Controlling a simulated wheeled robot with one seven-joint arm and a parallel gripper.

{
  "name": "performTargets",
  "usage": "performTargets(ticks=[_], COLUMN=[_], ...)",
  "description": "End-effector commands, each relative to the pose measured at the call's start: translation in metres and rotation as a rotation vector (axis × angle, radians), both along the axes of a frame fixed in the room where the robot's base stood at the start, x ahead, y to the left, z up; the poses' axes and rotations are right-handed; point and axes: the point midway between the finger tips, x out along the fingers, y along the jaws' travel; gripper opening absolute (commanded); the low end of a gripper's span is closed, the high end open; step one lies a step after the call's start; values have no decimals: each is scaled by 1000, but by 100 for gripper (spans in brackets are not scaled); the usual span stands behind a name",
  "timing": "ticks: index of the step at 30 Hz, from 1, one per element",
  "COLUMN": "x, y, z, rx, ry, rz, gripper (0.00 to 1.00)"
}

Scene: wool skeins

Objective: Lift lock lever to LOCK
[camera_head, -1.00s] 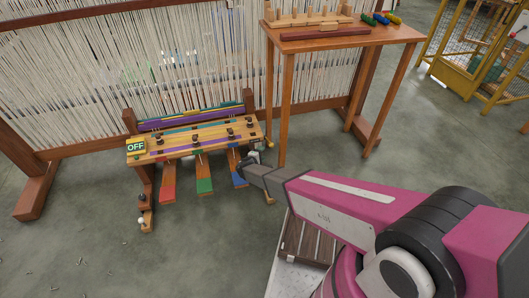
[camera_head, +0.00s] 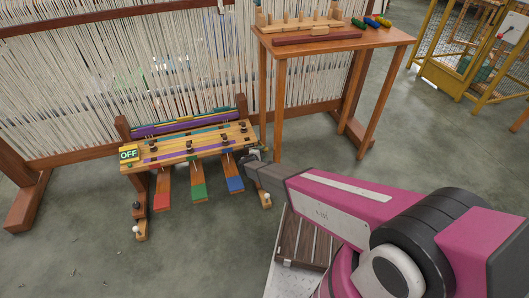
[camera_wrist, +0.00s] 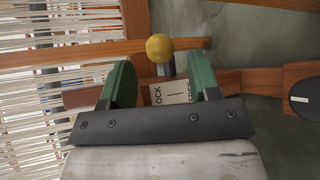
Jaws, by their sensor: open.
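A yellow ball knob (camera_wrist: 159,48) on a short grey stem shows in the wrist view, which I take for the lock lever's end. A pale label plate (camera_wrist: 170,93) reading LOCK and FREE lies behind it, partly covered by my gripper's body. My gripper (camera_wrist: 161,64) is open, with its green fingers left and right of the knob and a gap on both sides. The knob appears level with or just past the fingertips; depth is unclear. In the head view my gripper (camera_head: 252,157) is at the right end of the wooden pedal bench (camera_head: 190,145), and the lever cannot be made out.
The loom frame with white warp threads (camera_head: 70,90) stands behind the bench. Red, green (camera_head: 199,191) and blue pedals hang in front. A wooden table (camera_head: 335,40) stands to the right. A yellow cage (camera_head: 450,70) is farther right. The floor at front left is clear.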

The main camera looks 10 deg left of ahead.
Motion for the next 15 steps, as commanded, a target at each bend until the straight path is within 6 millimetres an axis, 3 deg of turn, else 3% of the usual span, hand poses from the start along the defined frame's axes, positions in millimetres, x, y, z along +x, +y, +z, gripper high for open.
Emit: performTargets(ticks=[6,15], x=[23,28], y=[-6,-8], z=[-8,-9], rx=[0,0], ry=[-1,-1], rz=[0,1], gripper=[56,56])
